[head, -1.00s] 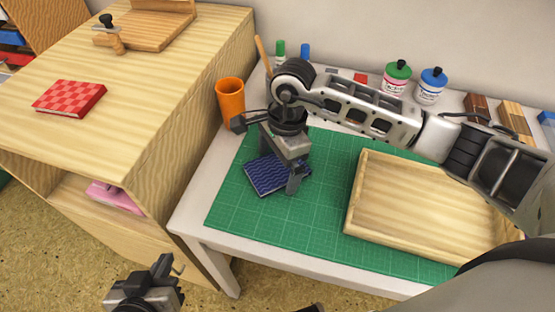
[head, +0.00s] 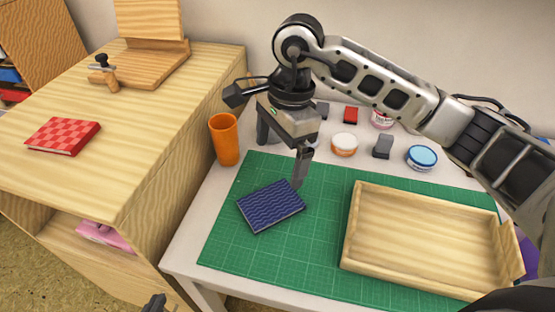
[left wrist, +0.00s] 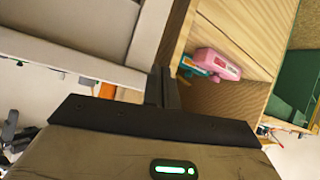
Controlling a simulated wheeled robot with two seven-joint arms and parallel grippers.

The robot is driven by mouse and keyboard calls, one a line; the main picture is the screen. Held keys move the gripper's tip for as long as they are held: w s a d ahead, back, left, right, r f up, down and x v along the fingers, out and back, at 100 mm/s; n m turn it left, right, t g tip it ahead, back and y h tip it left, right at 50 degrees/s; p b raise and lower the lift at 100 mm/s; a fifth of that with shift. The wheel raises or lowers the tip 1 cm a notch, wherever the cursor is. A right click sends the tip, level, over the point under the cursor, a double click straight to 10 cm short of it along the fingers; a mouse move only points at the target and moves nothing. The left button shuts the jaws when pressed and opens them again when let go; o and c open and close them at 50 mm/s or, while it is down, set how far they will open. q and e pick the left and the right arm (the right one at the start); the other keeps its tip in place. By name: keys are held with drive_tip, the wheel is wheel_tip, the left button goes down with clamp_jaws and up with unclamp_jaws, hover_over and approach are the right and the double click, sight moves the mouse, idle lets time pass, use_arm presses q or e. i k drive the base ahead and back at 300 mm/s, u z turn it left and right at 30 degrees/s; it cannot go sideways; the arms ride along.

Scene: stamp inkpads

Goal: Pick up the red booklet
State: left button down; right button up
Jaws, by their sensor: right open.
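The red booklet (head: 63,136), with a checkered cover, lies flat on top of the wooden cabinet at the left of the head view. My left gripper (head: 155,304) barely shows at the bottom edge of the head view, low in front of the cabinet and well away from the booklet. In the left wrist view its two dark fingers (left wrist: 163,88) are together with nothing between them. My right gripper (head: 282,160) is open and empty above the back of the green mat, behind a blue patterned booklet (head: 270,206) lying on the mat.
A wooden tray (head: 425,240) stands on the green mat (head: 235,250). An orange cup (head: 224,140) stands at the table's left. A wooden board with a clamp (head: 140,72) is at the cabinet's back. A pink item (left wrist: 216,63) lies in the cabinet's shelf. The cabinet top around the red booklet is clear.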

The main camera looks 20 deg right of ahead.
sight(60, 136)
drive_tip(key=k, duration=1)
